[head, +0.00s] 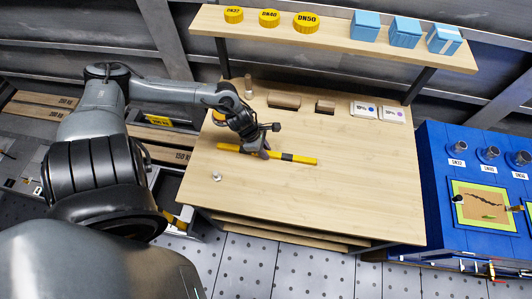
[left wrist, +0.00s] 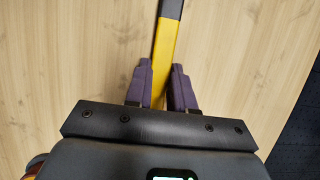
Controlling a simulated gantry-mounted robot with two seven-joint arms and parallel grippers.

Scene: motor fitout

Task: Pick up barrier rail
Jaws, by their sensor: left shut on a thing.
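The barrier rail (head: 296,158), a yellow bar with black bands, lies across the middle of the wooden table. In the left wrist view, the rail (left wrist: 165,45) runs up between the two purple fingers of my left gripper (left wrist: 160,85), with a black band at the top. I cannot tell whether the rail touches the table or is slightly above it. My right gripper is not in view.
The wooden table (head: 340,200) is mostly clear to the right and front. A small light metal piece (head: 217,175) lies front left of the rail. Brown blocks (head: 284,101) and two white cards (head: 363,109) lie at the back. A shelf (head: 350,42) hangs above. A blue cabinet (head: 440,180) stands right.

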